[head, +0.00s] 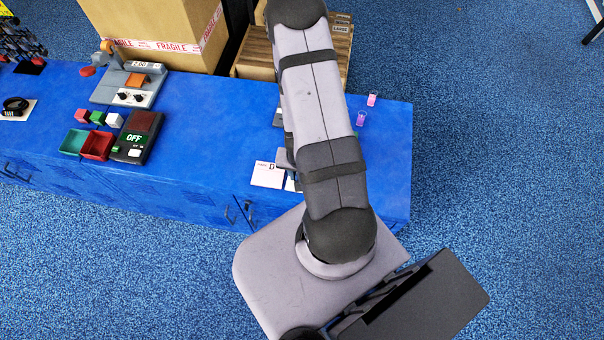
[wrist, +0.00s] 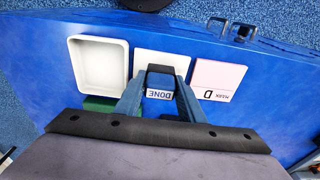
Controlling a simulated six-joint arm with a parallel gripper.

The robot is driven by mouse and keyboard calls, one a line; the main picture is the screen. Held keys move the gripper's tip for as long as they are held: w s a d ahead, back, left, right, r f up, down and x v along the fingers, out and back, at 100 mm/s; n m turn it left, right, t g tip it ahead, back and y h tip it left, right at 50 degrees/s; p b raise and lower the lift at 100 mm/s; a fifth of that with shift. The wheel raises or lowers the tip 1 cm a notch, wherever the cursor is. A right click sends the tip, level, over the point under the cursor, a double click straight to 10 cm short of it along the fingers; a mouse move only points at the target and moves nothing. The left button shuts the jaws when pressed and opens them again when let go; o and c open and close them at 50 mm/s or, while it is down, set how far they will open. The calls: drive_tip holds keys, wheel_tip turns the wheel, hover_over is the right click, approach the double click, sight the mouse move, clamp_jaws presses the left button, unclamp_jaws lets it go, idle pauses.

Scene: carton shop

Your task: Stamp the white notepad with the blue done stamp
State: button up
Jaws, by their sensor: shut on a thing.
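My gripper (wrist: 160,88) is shut on the blue done stamp (wrist: 159,95), whose label reads DONE. In the wrist view the stamp is over the near part of the white notepad (wrist: 163,61). I cannot tell whether it touches the pad. The notepad's far part shows and the stamp and fingers hide the rest. In the head view my arm hides the stamp and most of the notepad; only a sliver of it (head: 291,185) shows.
A pad marked D (wrist: 218,79) lies right of the notepad in the wrist view, also in the head view (head: 267,175). An empty white tray (wrist: 101,64) lies left, with a green thing (wrist: 98,103) partly hidden below. The table edge and drawer handles (wrist: 243,31) are close.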

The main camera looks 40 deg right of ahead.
drive_tip(key=shift+s+f+b, duration=0.1)
drive_tip(key=shift+f+b, duration=0.4)
drive_tip(key=shift+f, duration=0.1)
idle(1.6)
drive_tip(key=shift+r, duration=0.1)
drive_tip(key=shift+r+p, duration=3.1)
drive_tip(key=shift+r, duration=0.4)
